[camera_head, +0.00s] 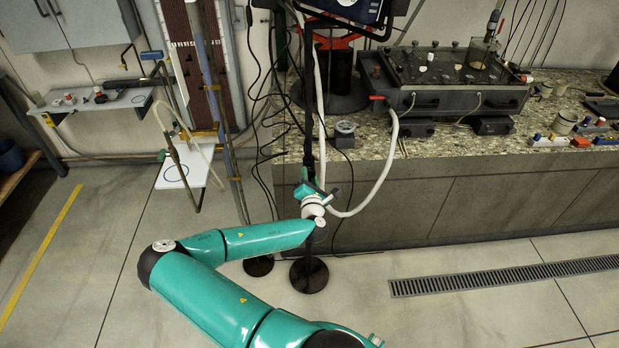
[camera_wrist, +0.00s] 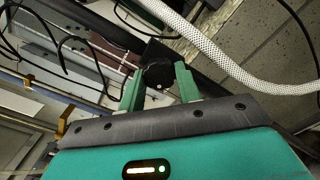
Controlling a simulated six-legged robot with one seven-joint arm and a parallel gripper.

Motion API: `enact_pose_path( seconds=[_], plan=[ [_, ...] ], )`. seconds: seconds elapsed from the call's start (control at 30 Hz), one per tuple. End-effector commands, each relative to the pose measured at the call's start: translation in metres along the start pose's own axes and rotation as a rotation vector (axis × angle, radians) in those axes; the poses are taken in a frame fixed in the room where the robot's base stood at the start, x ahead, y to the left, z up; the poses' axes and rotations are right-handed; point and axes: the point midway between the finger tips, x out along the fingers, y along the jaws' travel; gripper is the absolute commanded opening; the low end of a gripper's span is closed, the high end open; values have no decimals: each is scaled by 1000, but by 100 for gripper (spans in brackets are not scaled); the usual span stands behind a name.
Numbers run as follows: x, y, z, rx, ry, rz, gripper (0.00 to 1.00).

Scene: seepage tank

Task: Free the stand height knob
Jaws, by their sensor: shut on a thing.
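In the wrist view the two green fingers of my gripper (camera_wrist: 159,84) stand on either side of a black stand height knob (camera_wrist: 158,71). My gripper is shut on the knob. The knob sits against a dark block on the stand. In the head view my gripper (camera_head: 309,190) is at the dark stand in front of the counter, and the knob is hidden there by my gripper and wrist. The stand's round black base (camera_head: 309,276) rests on the floor below my wrist.
A white braided hose (camera_head: 382,178) loops down just right of my gripper, and also crosses the wrist view (camera_wrist: 225,62). Black cables hang to the left. The stone-topped counter (camera_head: 450,150) carries a dark tank (camera_head: 455,78). The floor has a drain grate (camera_head: 505,275).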

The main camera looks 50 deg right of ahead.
Motion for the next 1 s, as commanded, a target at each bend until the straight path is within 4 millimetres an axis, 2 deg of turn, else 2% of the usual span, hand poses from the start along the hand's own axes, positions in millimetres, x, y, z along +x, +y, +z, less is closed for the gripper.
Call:
enact_pose_path(
  seconds=[0.3,0.33,0.43,0.77,0.87,1.0],
  plan=[
    [-1,-1,0,-1,-1,-1,11],
    [-1,-1,0,-1,-1,-1,37],
    [-1,0,0,-1,0,-1,55],
    [-3,0,0,0,0,-1,55],
    [-11,0,0,0,0,-2,55],
    [-36,0,0,-1,1,-2,55]
  ],
)
